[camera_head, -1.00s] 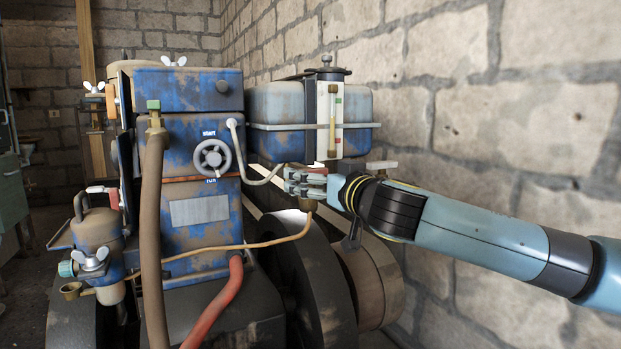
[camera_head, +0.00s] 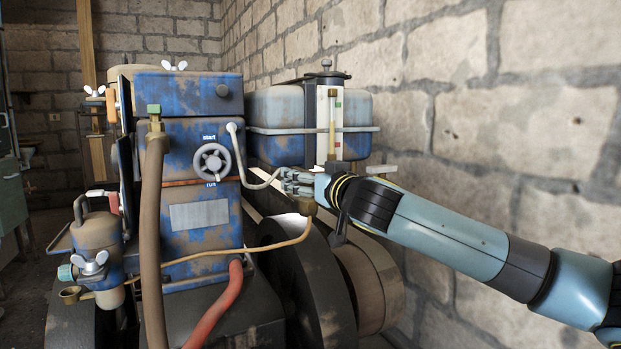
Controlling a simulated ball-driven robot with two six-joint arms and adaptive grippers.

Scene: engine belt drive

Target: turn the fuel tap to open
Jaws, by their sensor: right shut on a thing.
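The fuel tap (camera_head: 308,207) is below the blue fuel tank (camera_head: 275,108), where the thin brown fuel line starts. Only its small brass lower body shows; its lever is hidden by my fingers. My right gripper (camera_head: 296,183) reaches in from the right, directly above that brass body, and is shut on the fuel tap. I cannot see how far the tap is turned. My left gripper is not in view.
The blue engine block (camera_head: 198,240) with its start/run handwheel (camera_head: 212,162) stands left of the gripper. A grey pipe (camera_head: 240,155) curves close to my fingertips. The flywheel (camera_head: 318,285) is below. A stone wall (camera_head: 500,130) bounds the right side.

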